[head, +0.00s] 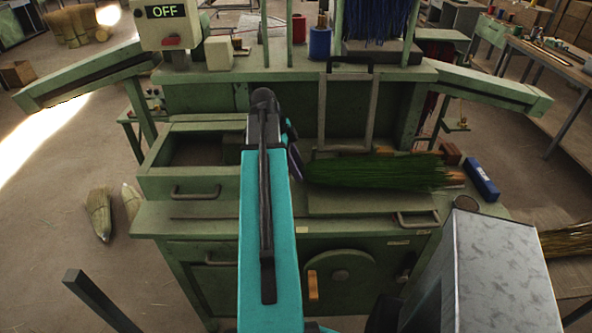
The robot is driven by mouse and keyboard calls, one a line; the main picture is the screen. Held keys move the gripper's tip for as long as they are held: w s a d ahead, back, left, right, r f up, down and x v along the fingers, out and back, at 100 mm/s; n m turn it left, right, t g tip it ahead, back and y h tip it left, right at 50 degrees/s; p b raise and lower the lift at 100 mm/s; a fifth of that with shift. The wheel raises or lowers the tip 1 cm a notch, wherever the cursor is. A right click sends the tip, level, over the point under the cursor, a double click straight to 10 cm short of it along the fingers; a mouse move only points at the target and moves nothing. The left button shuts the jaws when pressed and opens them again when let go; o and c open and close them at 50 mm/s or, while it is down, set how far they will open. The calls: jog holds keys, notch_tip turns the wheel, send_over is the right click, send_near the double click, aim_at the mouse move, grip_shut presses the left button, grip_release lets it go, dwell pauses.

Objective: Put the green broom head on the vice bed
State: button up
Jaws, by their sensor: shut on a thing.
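The green broom head (385,172) lies level with its bristles pointing right, over the flat plate of the green machine. I take this plate, the vice bed (345,204), to be the surface under it; whether the broom head touches it or hangs just above cannot be told. My gripper (296,163) is at the broom head's left end and shut on it. My teal arm hides much of the gripper and the fingertips are hard to make out.
An upright metal frame (347,105) stands behind the broom head. A blue box (482,181) and a brown block (451,154) sit to its right. An open drawer (195,150) is at left. A grey metal box (500,270) fills the lower right. An OFF display (166,11) is at top left.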

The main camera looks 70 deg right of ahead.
jog(key=shift+f+b, duration=0.3)
jog(key=shift+f, duration=0.25)
dwell(0.4)
jog(key=o, duration=1.3)
jog(key=shift+r, duration=0.1)
jog(key=shift+r+p, duration=0.35)
jog(key=shift+r, duration=0.1)
jog(key=shift+b+v, duration=1.4)
jog(key=shift+v, duration=4.65)
